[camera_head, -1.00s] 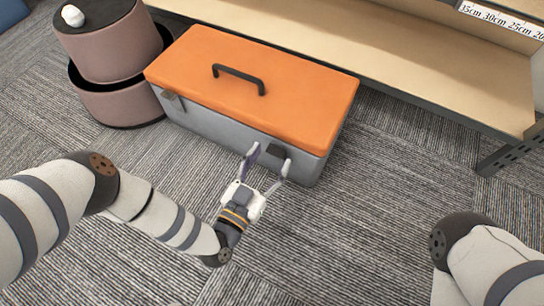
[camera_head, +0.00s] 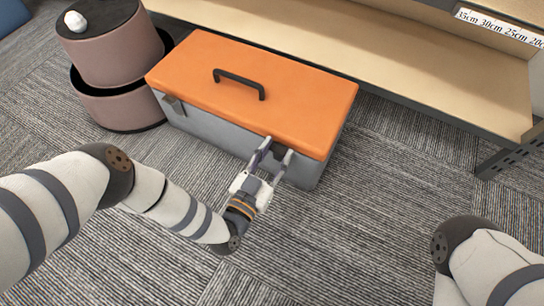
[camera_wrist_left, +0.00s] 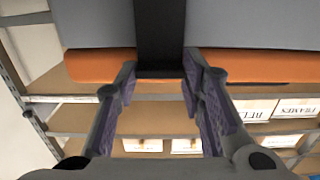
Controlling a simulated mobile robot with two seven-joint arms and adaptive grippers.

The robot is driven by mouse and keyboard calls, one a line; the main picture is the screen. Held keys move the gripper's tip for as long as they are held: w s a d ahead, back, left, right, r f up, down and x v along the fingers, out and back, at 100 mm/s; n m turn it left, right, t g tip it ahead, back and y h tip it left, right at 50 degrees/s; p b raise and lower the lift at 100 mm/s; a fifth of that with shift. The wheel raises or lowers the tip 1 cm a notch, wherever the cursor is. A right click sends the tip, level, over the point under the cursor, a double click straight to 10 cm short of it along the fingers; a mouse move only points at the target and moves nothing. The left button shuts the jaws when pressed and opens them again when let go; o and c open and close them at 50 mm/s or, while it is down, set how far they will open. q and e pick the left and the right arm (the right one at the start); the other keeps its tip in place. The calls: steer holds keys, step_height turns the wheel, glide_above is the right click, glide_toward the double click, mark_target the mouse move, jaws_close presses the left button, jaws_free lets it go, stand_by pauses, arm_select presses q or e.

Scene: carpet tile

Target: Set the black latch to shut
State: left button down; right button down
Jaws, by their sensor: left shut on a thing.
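A toolbox with an orange lid (camera_head: 285,95) and grey body (camera_head: 215,130) stands on the carpet, its lid down. The black latch (camera_wrist_left: 158,38) is at the right of the toolbox's front face and shows between my fingers in the left wrist view. In the head view the fingers mostly hide it. My left gripper (camera_head: 277,148) is shut on this latch, one finger on each side. It also shows in the left wrist view (camera_wrist_left: 160,65). I cannot tell the latch's exact angle. My right gripper is out of the head view.
A second, dark grey latch (camera_head: 173,104) sits at the toolbox's front left. A black handle (camera_head: 240,80) tops the lid. A round two-tier brown container (camera_head: 115,60) stands at the left. A wooden shelf (camera_head: 400,75) runs behind. Carpet in front is clear.

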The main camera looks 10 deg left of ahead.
arm_select(q)
steer(key=shift+w+d+r, duration=0.1)
steer(key=shift+w+r, duration=0.2)
steer(key=shift+r, duration=0.1)
steer(key=c, duration=1)
jaws_free()
steer(key=shift+r, duration=0.1)
steer(key=shift+c, duration=0.2)
steer(key=shift+s, duration=0.1)
steer(key=shift+s+f, duration=0.15)
steer(key=shift+f, duration=0.05)
steer(key=v, duration=1.1)
steer(key=shift+s, duration=0.35)
